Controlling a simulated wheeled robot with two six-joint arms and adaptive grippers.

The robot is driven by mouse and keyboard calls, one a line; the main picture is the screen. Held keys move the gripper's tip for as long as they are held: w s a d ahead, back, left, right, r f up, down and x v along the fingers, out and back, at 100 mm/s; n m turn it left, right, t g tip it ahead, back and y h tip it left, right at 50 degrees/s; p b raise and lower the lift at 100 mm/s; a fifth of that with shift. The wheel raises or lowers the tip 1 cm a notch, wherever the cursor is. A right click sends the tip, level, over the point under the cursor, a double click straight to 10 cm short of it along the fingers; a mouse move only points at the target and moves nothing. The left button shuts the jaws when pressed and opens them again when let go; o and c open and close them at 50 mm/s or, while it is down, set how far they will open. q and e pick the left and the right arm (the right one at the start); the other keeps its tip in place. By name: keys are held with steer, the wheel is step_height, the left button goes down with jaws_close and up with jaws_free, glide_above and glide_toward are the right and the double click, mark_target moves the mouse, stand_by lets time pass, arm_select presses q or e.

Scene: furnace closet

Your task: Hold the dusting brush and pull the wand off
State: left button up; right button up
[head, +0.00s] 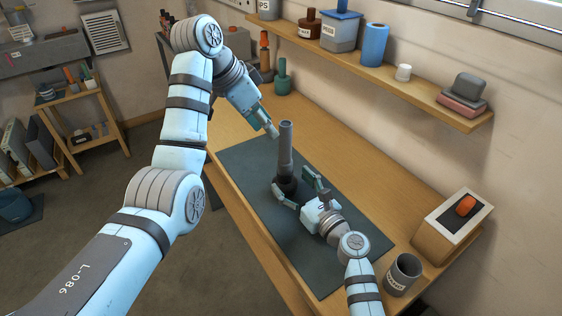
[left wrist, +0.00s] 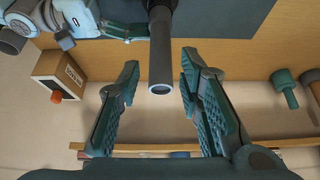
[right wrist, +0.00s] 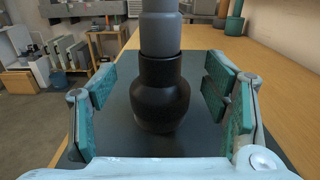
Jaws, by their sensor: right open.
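The dusting brush (right wrist: 162,100), a black rounded body, stands upright on the dark mat (head: 245,164). The grey wand (head: 286,145) rises straight up from it, and its round open end shows in the left wrist view (left wrist: 160,75). My right gripper (head: 301,190) is open low at the brush, with one finger on each side and visible gaps in the right wrist view. My left gripper (head: 270,131) is near the wand's top. In the left wrist view its fingers (left wrist: 158,90) are wide apart, with the wand's end between them and apart from both.
The mat lies on a wooden bench (head: 222,128). A grey cup (head: 403,274) and a box with an orange knob (head: 453,226) stand at the right end. A wall shelf (head: 395,85) holds several containers. Green and orange-topped items stand at the bench's far end.

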mark_target(290, 181)
steer(key=x, duration=0.3)
steer(key=shift+w+a, duration=0.15)
steer(key=shift+w, duration=0.05)
steer(key=shift+c, duration=0.7)
steer(key=c, duration=1.5)
steer(key=o, duration=0.8)
steer(key=shift+s+f, duration=0.1)
steer(key=c, duration=0.6)
arm_select(q)
steer(key=shift+o, duration=0.2)
arm_select(e)
steer(key=shift+f, duration=0.1)
